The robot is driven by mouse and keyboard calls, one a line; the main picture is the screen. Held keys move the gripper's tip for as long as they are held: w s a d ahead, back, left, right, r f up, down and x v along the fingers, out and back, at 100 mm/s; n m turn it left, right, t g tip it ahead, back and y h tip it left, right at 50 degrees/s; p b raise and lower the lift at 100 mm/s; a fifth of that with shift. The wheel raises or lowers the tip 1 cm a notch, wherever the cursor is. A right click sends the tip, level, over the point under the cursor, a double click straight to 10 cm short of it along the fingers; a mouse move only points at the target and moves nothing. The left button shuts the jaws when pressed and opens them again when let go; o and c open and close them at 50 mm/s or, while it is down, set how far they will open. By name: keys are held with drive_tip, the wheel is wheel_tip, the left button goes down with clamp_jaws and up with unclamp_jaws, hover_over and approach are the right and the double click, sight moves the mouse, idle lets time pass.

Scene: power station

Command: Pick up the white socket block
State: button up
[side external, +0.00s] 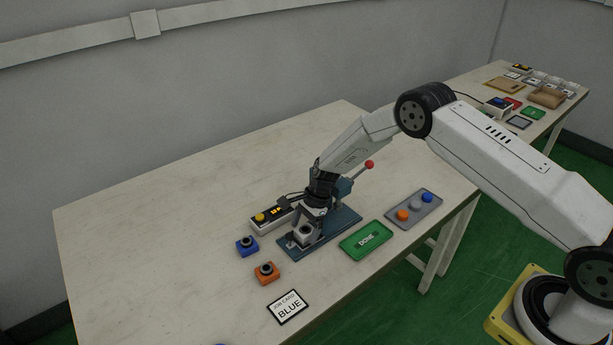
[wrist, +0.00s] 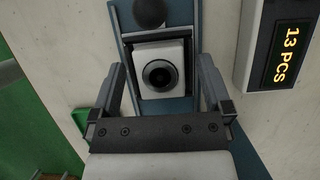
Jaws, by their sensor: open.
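The white socket block (wrist: 160,72), with a round dark socket in its top, sits on the blue metal fixture (wrist: 187,104) in the wrist view. It also shows in the side view (side external: 305,231) on the fixture's near end, partly hidden by my gripper. My gripper (wrist: 160,66) is open and empty. Its two fingers lie to the left and right of the block, with a gap on each side. In the side view my gripper (side external: 313,214) is right above and around the block; I cannot tell how far down the fingertips reach.
A counter box (wrist: 278,45) reading 13 PCS stands beside the fixture. The fixture carries a red-knobbed lever (side external: 369,164). A blue block (side external: 247,246), an orange block (side external: 266,273), a BLUE job card (side external: 288,307), a green DONE pad (side external: 366,240) and a button tray (side external: 413,209) lie around.

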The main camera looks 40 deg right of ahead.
drive_tip(key=shift+c, duration=0.2)
drive_tip(key=c, duration=1.3)
drive_tip(key=shift+o, duration=0.2)
drive_tip(key=shift+r, duration=0.15)
drive_tip(key=shift+r, duration=0.8)
drive_tip(key=s+d+r, duration=0.1)
drive_tip(key=s+r, duration=1)
drive_tip(key=s, duration=0.3)
drive_tip(key=shift+d, duration=0.15)
